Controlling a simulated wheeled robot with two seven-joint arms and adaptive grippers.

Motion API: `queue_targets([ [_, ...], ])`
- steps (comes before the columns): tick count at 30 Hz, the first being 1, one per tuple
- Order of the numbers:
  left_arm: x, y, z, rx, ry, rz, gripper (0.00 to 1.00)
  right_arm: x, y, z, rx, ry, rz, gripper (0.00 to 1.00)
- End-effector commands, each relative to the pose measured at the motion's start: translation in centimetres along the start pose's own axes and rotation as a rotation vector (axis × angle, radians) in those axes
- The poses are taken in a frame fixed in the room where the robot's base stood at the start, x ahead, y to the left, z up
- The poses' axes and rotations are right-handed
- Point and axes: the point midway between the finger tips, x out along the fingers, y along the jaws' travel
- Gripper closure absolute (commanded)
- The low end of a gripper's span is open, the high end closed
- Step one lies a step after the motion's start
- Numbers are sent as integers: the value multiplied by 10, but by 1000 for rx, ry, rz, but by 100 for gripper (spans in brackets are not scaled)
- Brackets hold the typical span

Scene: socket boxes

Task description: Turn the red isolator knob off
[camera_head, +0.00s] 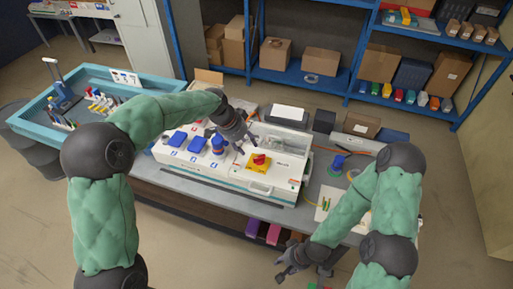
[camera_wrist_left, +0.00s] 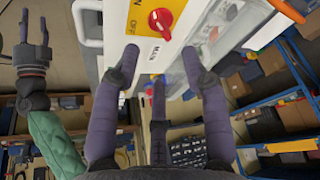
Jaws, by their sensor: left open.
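The red isolator knob (camera_head: 259,160) sits on a yellow plate on the front right of the white socket box (camera_head: 273,186). In the left wrist view the knob (camera_wrist_left: 160,22) is at the top, on its yellow plate (camera_wrist_left: 142,14) with ON and OFF lettering and a MAIN label beside it. I cannot tell surely which mark the knob points to. My left gripper (camera_head: 243,140) is above and just behind the knob, its fingers (camera_wrist_left: 160,54) spread and empty, apart from it. My right gripper (camera_head: 290,272) hangs in front of the bench, its fingers apart and empty.
Blue-lidded sockets (camera_head: 178,138) and a blue plug (camera_head: 218,143) are on the box left of the knob. A clear-covered unit (camera_head: 285,145) stands right behind the knob. A teal tray (camera_head: 120,88) lies at left, and blue shelving (camera_head: 300,78) stands at the back.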

Motion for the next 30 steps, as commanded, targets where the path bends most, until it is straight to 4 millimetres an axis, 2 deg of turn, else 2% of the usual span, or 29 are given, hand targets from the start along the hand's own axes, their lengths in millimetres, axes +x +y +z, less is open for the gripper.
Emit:
queue_targets([
  [5, 19, 1, 1, 2, -3, 4, 55, 3, 1, 1, 0, -2, 0, 60],
  [12, 62, 1, 1, 1, -3, 4, 55, 8, 3, 0, 0, -2, 0, 60],
  [18, 91, 1, 1, 1, -3, 3, 55, 12, 4, 0, 0, -2, 0, 60],
  [24, 106, 1, 1, 1, -1, 1, 55, 13, 5, 0, 0, -1, 0, 60],
  [30, 108, 0, 1, 1, -1, 1, 55, 13, 5, 0, 0, -1, 0, 60],
])
